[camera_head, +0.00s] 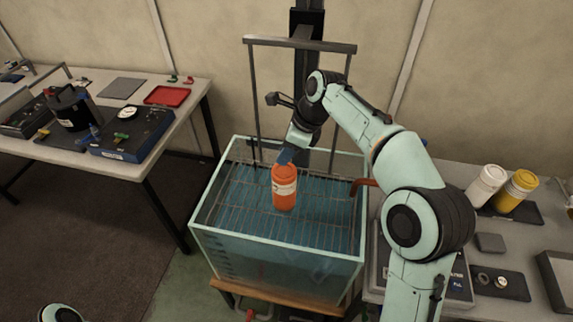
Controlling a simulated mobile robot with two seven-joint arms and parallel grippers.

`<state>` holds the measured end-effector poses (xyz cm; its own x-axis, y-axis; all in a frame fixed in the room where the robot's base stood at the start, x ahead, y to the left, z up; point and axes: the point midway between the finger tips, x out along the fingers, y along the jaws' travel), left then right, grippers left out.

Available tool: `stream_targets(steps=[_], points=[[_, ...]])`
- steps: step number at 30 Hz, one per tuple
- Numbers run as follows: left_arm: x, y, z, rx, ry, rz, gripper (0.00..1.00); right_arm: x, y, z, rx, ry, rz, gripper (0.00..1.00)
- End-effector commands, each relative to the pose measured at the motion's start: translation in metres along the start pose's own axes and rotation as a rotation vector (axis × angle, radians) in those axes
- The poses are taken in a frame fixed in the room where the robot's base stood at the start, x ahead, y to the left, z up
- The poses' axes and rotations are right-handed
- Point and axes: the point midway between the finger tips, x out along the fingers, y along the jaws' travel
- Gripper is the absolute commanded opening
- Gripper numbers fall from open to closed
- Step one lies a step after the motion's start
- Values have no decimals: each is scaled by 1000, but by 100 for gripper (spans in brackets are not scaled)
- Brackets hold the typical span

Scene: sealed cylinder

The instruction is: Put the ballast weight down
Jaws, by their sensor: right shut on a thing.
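The ballast weight appears to be an orange cylinder (284,198) with a pale label band, upright at the middle of a glass-walled water tank (216,240). My right gripper (285,160) is shut on its top, reaching in from the right. A wire rack (240,205) spans the tank beneath the cylinder. I cannot tell whether the cylinder's bottom touches the rack. My left gripper is out of view; only a piece of my left arm shows at the bottom left.
A metal frame (300,43) rises behind the tank. The right table holds a white cylinder (485,186), a yellow cylinder (515,191) and a grey block (490,242). The left table bears a red tray (167,95) and a dark instrument case (132,135). Bare rack surrounds the orange cylinder.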

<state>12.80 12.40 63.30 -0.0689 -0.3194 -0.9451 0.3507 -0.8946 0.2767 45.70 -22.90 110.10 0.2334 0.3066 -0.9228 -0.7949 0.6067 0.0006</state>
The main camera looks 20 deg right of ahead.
Motion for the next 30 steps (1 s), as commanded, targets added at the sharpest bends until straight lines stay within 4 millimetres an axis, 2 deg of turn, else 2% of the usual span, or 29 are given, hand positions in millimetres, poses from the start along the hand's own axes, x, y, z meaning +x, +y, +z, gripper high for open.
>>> stream_targets(steps=[9, 17, 30], points=[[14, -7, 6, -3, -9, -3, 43, 38, 1, -16, 0, 1, 2, 1], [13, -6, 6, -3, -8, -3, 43, 38, 0, -16, -1, 0, 0, 1], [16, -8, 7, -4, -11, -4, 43, 53, 1, -23, 0, 9, 7, 1]])
